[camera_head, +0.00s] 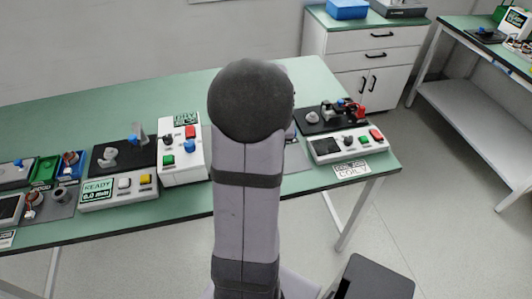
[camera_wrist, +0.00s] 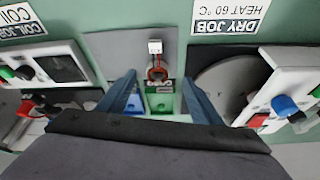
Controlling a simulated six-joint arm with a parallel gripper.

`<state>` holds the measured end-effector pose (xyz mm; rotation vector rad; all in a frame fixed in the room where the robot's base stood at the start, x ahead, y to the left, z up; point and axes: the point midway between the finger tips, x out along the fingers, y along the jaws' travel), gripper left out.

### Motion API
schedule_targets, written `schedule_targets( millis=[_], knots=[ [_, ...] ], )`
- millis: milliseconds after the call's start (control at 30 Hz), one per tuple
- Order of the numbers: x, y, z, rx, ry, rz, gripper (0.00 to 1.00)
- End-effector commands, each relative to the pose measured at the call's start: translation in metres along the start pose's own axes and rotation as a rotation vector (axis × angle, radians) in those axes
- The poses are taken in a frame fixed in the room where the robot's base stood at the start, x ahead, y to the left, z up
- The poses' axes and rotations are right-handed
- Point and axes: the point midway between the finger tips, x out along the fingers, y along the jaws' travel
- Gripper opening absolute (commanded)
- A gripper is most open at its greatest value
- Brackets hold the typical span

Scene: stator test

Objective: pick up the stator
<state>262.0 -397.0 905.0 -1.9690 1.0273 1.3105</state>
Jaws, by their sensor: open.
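In the wrist view, a small ring-shaped part with copper-orange windings, which looks like the stator (camera_wrist: 157,73), lies on a grey mat (camera_wrist: 110,48). A white connector (camera_wrist: 155,47) sits at its upper side. My gripper (camera_wrist: 160,82) is open, with one blue-grey finger on each side of the stator in the picture. I see no contact; how far the fingertips are above it I cannot tell.
In the wrist view, green and blue bins (camera_wrist: 160,102) show below the stator, a coil station (camera_wrist: 50,68) on the left and a drying station (camera_wrist: 222,85) on the right. In the head view, stations with buttons (camera_head: 181,150) line the green table (camera_head: 85,92). Orange-and-white parts (camera_head: 32,205) lie far left.

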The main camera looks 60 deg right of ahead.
Motion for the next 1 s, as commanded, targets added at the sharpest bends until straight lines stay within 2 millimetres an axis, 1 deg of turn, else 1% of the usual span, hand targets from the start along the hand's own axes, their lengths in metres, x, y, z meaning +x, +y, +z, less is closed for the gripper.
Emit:
schedule_targets(
  millis=[100,300,567,833,1000],
  knots=[
    [0.0,0.001,-0.004,-0.06,0.017,0.007,0.59],
    [0.002,0.001,-0.003,-0.078,0.014,0.006,0.59],
    [0.02,0.001,-0.003,-0.077,0.011,0.006,0.59],
    [0.025,0.001,-0.004,-0.076,0.012,0.006,0.59],
    [0.04,0.002,-0.007,-0.076,0.01,0.006,0.59]
  ],
)
